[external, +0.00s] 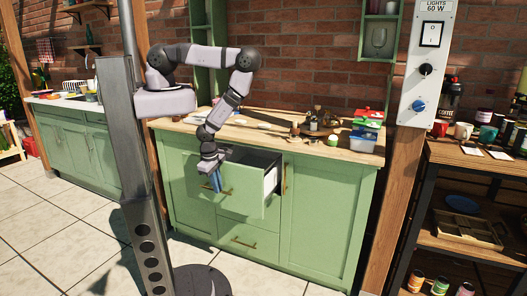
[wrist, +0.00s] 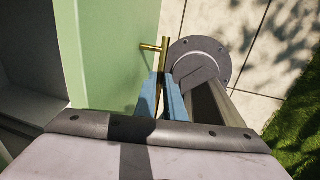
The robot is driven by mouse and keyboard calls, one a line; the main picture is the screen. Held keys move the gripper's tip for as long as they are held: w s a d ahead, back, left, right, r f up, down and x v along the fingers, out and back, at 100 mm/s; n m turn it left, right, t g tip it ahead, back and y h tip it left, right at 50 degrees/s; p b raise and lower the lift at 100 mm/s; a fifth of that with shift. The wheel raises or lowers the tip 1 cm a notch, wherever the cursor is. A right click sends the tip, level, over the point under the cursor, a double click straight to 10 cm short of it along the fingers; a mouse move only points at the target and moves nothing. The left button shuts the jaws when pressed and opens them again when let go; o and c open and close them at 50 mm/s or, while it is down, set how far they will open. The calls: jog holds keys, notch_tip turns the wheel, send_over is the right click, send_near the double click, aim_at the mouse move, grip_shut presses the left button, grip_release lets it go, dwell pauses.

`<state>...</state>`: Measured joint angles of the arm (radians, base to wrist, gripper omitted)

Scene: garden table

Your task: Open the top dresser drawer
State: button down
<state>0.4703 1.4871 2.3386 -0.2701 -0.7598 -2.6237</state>
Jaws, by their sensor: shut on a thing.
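The green top dresser drawer (external: 246,203) stands pulled well out from the dresser in the external view, with part of its inside and a pale side wall showing. My gripper (external: 216,183) is at its front, pointing down, shut on the brass drawer handle. In the wrist view my gripper's blue fingers (wrist: 161,98) close around the upright-looking brass handle (wrist: 165,60), beside the green drawer front (wrist: 110,50). The drawer's dark interior shows at the left there. My gripper's body hides part of the drawer front.
The green dresser (external: 325,215) has a closed lower drawer (external: 243,233) and a cabinet door at right. A wooden shelf unit (external: 465,150) with cups stands at right.

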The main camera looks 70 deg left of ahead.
jog(key=shift+s+d, duration=1)
jog(key=shift+d, duration=0.1)
jog(key=c, duration=1.8)
grip_release()
jog(key=shift+c, duration=0.2)
notch_tip(320, 180, up, 7)
jog(key=s+d+p, duration=0.1)
jog(key=p, duration=0.5)
jog(key=shift+r, duration=0.1)
